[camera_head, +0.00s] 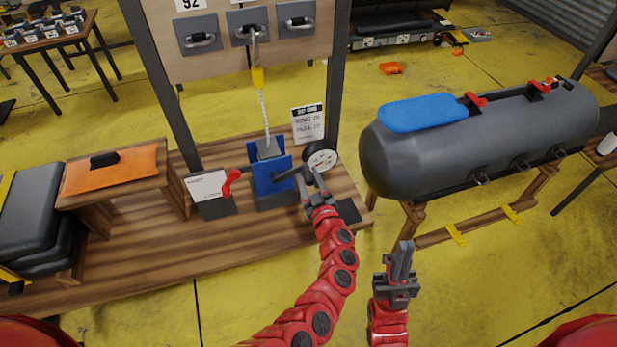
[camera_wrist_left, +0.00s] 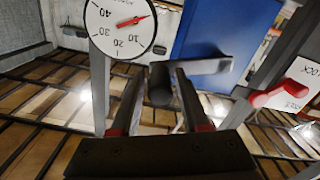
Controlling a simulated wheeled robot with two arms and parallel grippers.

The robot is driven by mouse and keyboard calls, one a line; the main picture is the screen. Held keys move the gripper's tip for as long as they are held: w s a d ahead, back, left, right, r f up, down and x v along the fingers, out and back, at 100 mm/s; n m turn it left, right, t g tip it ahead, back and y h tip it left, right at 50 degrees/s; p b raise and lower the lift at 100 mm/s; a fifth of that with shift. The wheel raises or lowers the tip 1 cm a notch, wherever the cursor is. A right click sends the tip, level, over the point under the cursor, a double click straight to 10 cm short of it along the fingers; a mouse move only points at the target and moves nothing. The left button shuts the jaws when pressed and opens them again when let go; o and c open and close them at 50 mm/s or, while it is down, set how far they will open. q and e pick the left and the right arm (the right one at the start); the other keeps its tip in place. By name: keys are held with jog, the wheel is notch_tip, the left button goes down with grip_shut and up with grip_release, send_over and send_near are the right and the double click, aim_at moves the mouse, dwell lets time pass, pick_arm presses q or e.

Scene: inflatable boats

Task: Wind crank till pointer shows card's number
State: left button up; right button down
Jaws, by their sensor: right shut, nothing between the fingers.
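The blue winch (camera_head: 269,180) stands on the wooden bench, with a crank arm that also shows in the left wrist view (camera_wrist_left: 205,67). My left gripper (camera_head: 308,180) is at the crank's right end. In the left wrist view its fingers (camera_wrist_left: 162,95) stand apart on either side of the dark crank handle (camera_wrist_left: 160,84); firm contact is not visible. The white dial (camera_head: 321,160) is just behind; close up (camera_wrist_left: 120,25), its red pointer lies on the low side of 10. The card (camera_head: 308,123) stands behind, its number too small to read surely. My right gripper (camera_head: 401,262) is shut and empty.
A red handle (camera_head: 231,181) and a white sign (camera_head: 207,186) are left of the winch. A grey boat tube (camera_head: 480,140) with a blue patch rests on a stand at the right.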

pick_arm(q)
grip_shut()
dwell(1.1)
